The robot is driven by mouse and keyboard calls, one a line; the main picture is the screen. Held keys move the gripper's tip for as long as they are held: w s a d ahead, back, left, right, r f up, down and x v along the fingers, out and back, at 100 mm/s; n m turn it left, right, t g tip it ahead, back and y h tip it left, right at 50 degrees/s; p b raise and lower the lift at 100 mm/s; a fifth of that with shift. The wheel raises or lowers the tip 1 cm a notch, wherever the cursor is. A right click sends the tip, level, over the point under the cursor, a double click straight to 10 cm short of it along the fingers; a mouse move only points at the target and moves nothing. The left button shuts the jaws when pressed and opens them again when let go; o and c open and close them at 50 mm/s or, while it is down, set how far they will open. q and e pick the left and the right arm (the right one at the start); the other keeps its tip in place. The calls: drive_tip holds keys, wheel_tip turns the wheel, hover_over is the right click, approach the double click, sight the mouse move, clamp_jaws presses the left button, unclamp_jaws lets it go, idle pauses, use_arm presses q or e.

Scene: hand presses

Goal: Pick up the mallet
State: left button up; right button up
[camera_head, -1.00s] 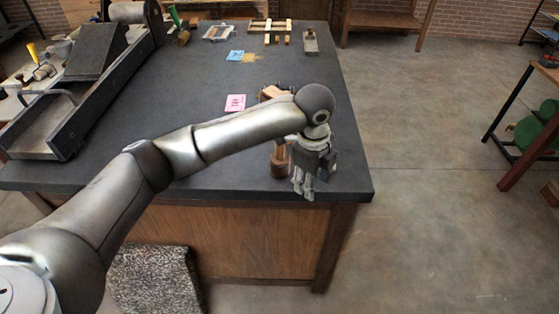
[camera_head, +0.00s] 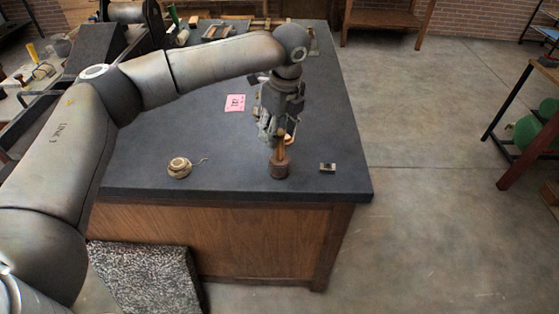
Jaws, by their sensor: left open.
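A brown wooden piece, likely the mallet (camera_head: 279,168), is near the front edge of the dark table, with a thick cylindrical end toward me. Its upper part narrows and runs up to my left gripper (camera_head: 274,137). The gripper points down, just above and behind it, and partly hides it. The gripper is open. I cannot tell whether its fingers touch the wood. My right gripper is not in view.
On the dark table (camera_head: 220,180), a ball of twine (camera_head: 179,167) lies left of the mallet and a small metal block (camera_head: 327,167) lies right. A pink note (camera_head: 235,102) lies farther back. A press (camera_head: 95,50) stands at the left.

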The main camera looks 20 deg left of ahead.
sight(278, 147)
use_arm(q)
drive_tip(key=f, duration=0.2)
drive_tip(key=s+f+p, duration=0.1)
drive_tip(key=f, duration=0.1)
drive_tip(key=shift+d+f, duration=0.15)
drive_tip(key=shift+d, duration=0.05)
drive_tip(key=shift+w+a+f, duration=0.1)
drive_tip(key=shift+w+f, duration=0.05)
drive_tip(key=shift+f, duration=0.45)
drive_tip(key=shift+r, duration=0.1)
clamp_jaws()
